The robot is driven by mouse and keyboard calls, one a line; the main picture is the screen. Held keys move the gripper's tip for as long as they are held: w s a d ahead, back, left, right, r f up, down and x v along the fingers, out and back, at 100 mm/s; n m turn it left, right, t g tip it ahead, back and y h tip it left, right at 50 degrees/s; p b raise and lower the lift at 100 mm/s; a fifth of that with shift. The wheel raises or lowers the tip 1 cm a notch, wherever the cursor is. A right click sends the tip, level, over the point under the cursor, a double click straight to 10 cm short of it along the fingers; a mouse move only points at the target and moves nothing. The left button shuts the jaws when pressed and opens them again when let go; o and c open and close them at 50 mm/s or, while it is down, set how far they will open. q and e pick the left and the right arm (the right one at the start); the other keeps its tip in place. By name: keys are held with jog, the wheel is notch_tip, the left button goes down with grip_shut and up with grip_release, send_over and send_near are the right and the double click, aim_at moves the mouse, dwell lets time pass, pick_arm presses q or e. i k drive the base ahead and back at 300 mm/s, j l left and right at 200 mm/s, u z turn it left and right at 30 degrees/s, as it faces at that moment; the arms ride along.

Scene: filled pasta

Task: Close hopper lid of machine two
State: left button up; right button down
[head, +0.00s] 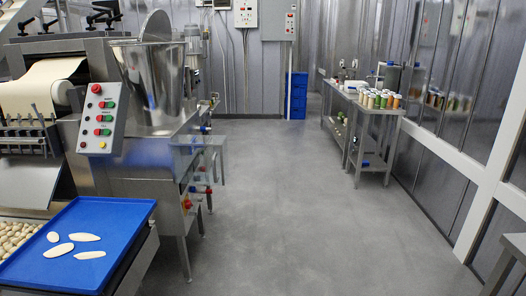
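A pasta machine stands at the left with a shiny steel hopper (150,85) on it. A round lid (156,26) stands tilted up at the hopper's rim, so the hopper looks open. I cannot read any number that tells which machine this is. A control box (103,118) with red and green buttons is on the machine's front, left of the hopper. Neither of my grippers is in view.
A blue tray (75,243) with several pale dough pieces sits front left. A steel table (380,112) with several jars stands at the back right, near a glass-panelled wall (450,150). Blue crates (297,95) stand at the back. The grey floor (275,190) between is clear.

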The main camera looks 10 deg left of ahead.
aim_at(157, 26)
jog(key=i+l+z, duration=0.1)
jog(key=i+z, duration=0.2)
jog(key=i, duration=0.7)
jog(key=i+j+z, duration=0.1)
jog(key=i+z, duration=0.15)
jog(key=i, duration=0.8)
jog(key=u, duration=0.5)
jog(key=i+u, duration=0.15)
jog(key=u, duration=0.3)
jog(key=l+u, duration=0.1)
jog(key=u, duration=0.4)
jog(key=l+u, duration=0.1)
jog(key=u, duration=0.4)
jog(key=i+l, duration=0.05)
